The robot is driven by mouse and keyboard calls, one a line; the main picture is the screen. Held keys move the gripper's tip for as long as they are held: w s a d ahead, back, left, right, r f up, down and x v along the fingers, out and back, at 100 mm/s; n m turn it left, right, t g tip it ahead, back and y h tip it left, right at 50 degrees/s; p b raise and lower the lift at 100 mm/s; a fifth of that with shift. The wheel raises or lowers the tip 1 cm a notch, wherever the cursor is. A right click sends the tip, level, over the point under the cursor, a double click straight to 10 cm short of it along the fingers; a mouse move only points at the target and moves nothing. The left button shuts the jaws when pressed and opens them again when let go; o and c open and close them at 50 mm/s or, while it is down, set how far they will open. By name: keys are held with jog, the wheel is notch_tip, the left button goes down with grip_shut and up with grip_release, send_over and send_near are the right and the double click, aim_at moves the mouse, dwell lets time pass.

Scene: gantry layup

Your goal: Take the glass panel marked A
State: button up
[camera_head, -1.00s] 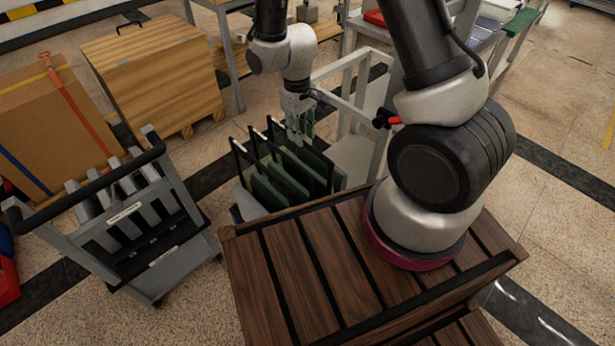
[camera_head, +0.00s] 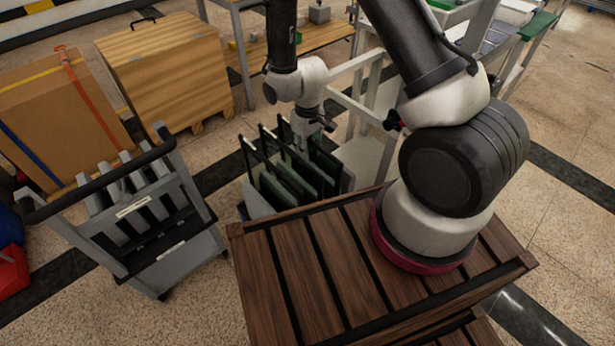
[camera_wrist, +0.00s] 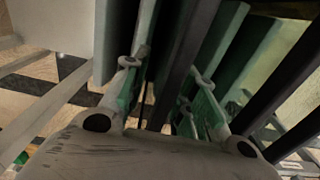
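Several dark green glass panels (camera_head: 272,192) stand upright between black posts in a rack at the centre of the head view. No letter A is readable on any of them. My gripper (camera_head: 312,135) points down at the rack's right-hand part, its fingertips mostly hidden among the panels and posts. In the wrist view my gripper (camera_wrist: 165,75) has its two fingers apart, with a dark upright edge and green panel surfaces (camera_wrist: 222,45) between and beside them. I cannot tell whether either finger touches a panel.
A grey trolley (camera_head: 133,212) with upright slots and a black handle stands left of the rack. A wooden crate (camera_head: 165,75) and a strapped brown box (camera_head: 60,120) are behind it. A pale metal frame (camera_head: 352,100) stands close behind the gripper. Slatted wood (camera_head: 300,265) lies in front.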

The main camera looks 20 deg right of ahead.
grip_shut()
jog(key=shift+r, duration=0.1)
dwell(0.3)
